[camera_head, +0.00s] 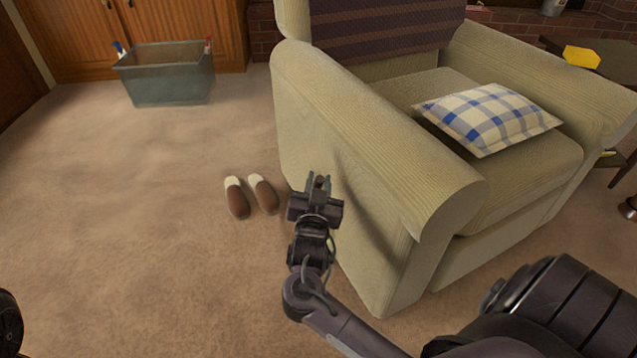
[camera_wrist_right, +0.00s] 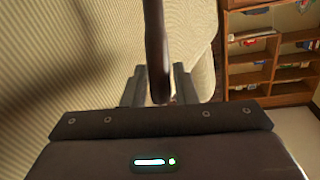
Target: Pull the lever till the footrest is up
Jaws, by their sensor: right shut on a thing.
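The recliner armchair (camera_head: 340,130) is pale green-beige and stands right of centre in the head view. Its footrest panel (camera_head: 495,245) at the front looks down and flush with the chair. My right gripper (camera_head: 319,184) is beside the chair's near side, below the armrest. In the right wrist view, a dark brown lever (camera_wrist_right: 157,50) runs down between the fingers of the right gripper (camera_wrist_right: 158,88), which is shut on it. The chair's ribbed side fabric fills the left of that view. In the head view the lever is mostly hidden by the gripper. My left gripper is not in view.
A checked cushion (camera_head: 488,118) lies on the seat. Two slippers (camera_head: 250,196) are on the carpet left of my right gripper. A grey bin (camera_head: 168,75) stands by the wooden cabinet (camera_head: 150,30). Carpet left of the chair is mostly clear.

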